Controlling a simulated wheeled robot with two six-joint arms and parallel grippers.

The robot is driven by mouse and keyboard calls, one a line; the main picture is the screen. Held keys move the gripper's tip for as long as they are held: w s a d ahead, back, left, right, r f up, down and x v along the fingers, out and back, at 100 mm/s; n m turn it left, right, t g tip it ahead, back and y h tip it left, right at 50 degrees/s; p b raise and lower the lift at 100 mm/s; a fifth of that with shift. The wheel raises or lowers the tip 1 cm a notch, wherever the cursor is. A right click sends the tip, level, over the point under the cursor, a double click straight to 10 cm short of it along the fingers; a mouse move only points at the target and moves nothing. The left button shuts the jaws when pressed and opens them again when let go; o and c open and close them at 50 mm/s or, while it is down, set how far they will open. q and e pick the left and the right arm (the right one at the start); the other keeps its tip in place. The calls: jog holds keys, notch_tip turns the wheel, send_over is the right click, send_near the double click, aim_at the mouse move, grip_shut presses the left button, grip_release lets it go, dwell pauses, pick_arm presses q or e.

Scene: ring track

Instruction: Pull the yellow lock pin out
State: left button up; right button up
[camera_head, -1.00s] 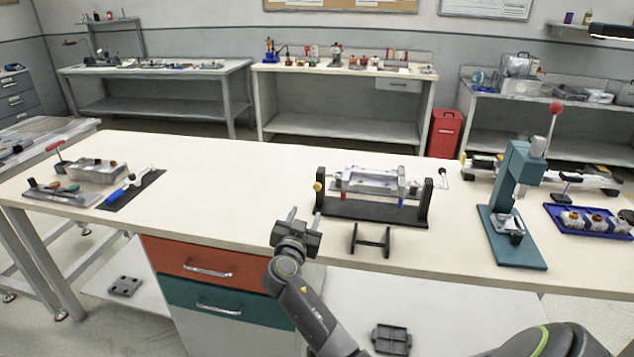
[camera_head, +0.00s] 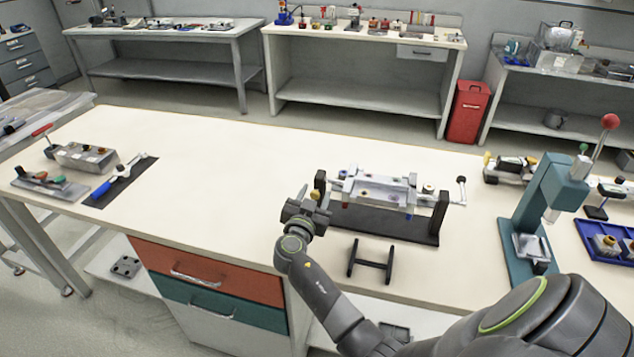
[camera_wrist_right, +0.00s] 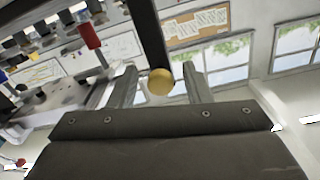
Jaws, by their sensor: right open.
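The yellow lock pin's round knob (camera_wrist_right: 161,81) shows in the right wrist view, in front of the dark upright of the fixture. My right gripper (camera_wrist_right: 162,86) is open, with one finger on each side of the knob, and no grip on it shows. In the head view my right gripper (camera_head: 315,196) is at the left end of the fixture, by its left upright. The fixture's black stand (camera_head: 390,222) carries a silver ring-track part (camera_head: 375,188) between two uprights. My left gripper is not in view.
A black two-bar stand (camera_head: 371,262) lies in front of the fixture. A teal press (camera_head: 520,235) with a red-knobbed lever and a blue tray (camera_head: 600,250) are to the right. A black mat (camera_head: 115,190) with a blue-handled tool lies far left. The bench middle-left is clear.

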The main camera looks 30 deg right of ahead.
jog(key=shift+w+d, duration=0.1)
jog(key=shift+r, duration=0.1)
jog(key=shift+c, duration=0.5)
grip_shut()
jog(key=shift+s+a+f+b, duration=0.25)
jog(key=shift+s+a+b, duration=0.1)
jog(key=shift+b, duration=0.35)
jog(key=shift+s+a+r+b, duration=0.1)
jog(key=shift+s+a+b, duration=0.2)
jog(key=shift+a+b, duration=0.15)
jog(key=shift+d, duration=0.1)
